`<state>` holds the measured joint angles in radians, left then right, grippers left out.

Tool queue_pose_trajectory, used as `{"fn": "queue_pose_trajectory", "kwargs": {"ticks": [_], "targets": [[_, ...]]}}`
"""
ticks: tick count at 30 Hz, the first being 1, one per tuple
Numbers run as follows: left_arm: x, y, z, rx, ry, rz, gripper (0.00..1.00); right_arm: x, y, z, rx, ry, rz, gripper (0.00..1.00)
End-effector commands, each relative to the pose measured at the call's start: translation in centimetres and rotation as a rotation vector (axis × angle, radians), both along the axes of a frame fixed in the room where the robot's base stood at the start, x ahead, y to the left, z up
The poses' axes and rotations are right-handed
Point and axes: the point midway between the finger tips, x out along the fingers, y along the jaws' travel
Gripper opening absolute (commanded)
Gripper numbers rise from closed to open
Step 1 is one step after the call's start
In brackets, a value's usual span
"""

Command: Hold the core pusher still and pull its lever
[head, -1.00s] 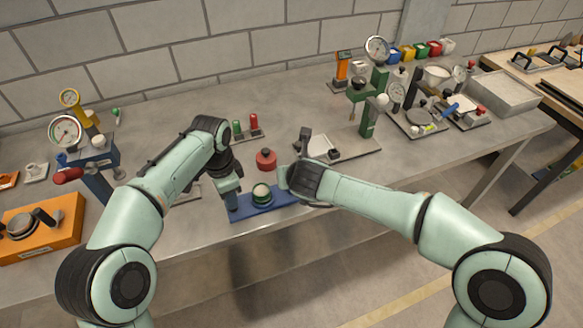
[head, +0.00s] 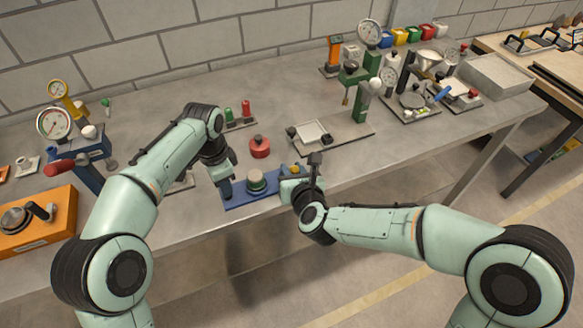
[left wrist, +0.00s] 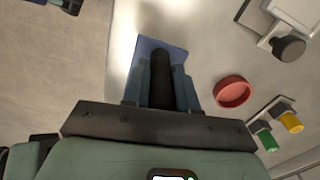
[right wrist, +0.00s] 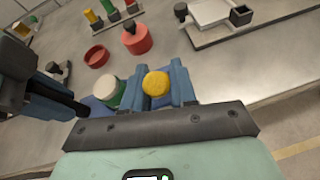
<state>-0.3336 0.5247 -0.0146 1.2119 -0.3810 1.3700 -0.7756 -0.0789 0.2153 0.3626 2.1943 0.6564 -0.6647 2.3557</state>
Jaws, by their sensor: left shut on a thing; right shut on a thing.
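The core pusher has a blue base (head: 240,201) near the table's front edge, with a green-and-white round piece (head: 256,180) on it. My left gripper (head: 226,188) is at the base's left end. My right gripper (head: 289,183) is at the right end, shut on the lever's yellow knob (right wrist: 156,83). The knob also shows in the head view (head: 294,168). Most of the lever below the knob is hidden by the fingers.
A red pot (head: 260,147) stands just behind the pusher. A tray rig with a green column (head: 361,100) is behind right, a blue gauge stand (head: 88,170) and an orange box (head: 40,222) at left. Bare table lies along the front edge at right.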

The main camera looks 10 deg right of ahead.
Motion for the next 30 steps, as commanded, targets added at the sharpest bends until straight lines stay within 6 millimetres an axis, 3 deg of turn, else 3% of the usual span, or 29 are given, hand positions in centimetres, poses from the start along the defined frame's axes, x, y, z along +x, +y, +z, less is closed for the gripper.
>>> {"fn": "queue_pose_trajectory", "kwargs": {"ticks": [17, 18, 19, 30], "targets": [[0.14, 0.38, 0.12, 0.003, -0.005, 0.008, 0.0, -0.15, -0.1, -0.18, 0.011, -0.013, 0.0, 0.0], [0.14, 0.37, 0.12, 0.003, -0.005, 0.008, 0.0, -0.15, -0.1, -0.18, 0.011, -0.013, 0.0, 0.4], [0.14, 0.36, 0.12, 0.003, -0.005, 0.008, 0.0, -0.15, -0.09, -0.18, 0.01, -0.013, 0.0, 0.48], [0.07, 0.13, 0.08, 0.001, -0.003, 0.003, 0.0, -0.51, 0.0, 0.14, 0.011, -0.015, 0.004, 0.48]]}}
